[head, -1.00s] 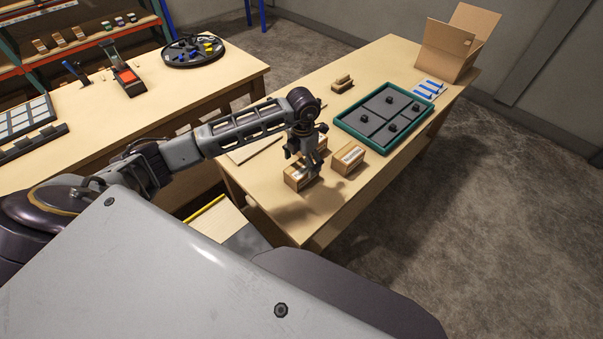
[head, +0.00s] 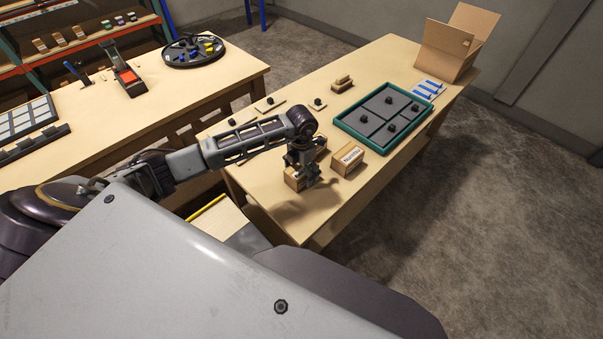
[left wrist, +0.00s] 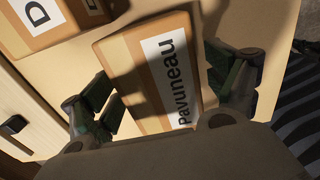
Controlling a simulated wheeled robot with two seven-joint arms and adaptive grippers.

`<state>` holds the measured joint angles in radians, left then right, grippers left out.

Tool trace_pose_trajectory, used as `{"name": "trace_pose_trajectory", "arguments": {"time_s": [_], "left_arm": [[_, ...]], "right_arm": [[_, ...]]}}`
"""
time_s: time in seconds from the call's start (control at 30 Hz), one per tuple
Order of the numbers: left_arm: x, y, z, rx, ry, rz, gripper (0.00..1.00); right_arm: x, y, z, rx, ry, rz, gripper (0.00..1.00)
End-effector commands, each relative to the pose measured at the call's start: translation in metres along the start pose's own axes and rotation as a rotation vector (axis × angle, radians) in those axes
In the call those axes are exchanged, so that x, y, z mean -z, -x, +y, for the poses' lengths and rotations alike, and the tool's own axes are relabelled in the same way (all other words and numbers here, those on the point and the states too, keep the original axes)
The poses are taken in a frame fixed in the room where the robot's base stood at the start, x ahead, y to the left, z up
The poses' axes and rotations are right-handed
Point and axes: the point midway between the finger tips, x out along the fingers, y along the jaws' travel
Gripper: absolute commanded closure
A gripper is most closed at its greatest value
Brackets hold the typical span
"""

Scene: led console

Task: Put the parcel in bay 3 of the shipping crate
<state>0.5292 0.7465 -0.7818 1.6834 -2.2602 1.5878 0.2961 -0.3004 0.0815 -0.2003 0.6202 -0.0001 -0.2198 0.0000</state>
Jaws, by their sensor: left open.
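Another parcel edge (head: 321,142) shows behind the wrist. A teal-rimmed tray (head: 344,121) with grey compartments and black knobs lies farther back. My right gripper is out of view.
An open cardboard box (head: 447,58) stands at the table's far end, near a white card with blue strips (head: 429,89). Small brown blocks (head: 342,85) and black-knobbed plates (head: 270,104) lie left of the tray. A second parcel (left wrist: 45,20) shows in the wrist view.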

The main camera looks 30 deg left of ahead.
Motion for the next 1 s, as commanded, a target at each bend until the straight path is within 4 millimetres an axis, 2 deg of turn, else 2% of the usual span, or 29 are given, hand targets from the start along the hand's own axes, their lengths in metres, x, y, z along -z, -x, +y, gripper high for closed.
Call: {"name": "trace_pose_trajectory", "arguments": {"time_s": [0.3,0.8,1.0], "left_arm": [[-0.0001,0.0003,0.0001,0.0,0.0,0.0,0.12],[-0.0005,0.0009,0.0003,0.0,0.0,-0.001,0.75],[-0.0005,0.0015,0.0003,0.0,0.0,-0.002,0.75]], "right_arm": [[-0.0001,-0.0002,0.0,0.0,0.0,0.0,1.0],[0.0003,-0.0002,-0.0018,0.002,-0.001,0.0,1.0],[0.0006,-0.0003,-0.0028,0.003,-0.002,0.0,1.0]]}}
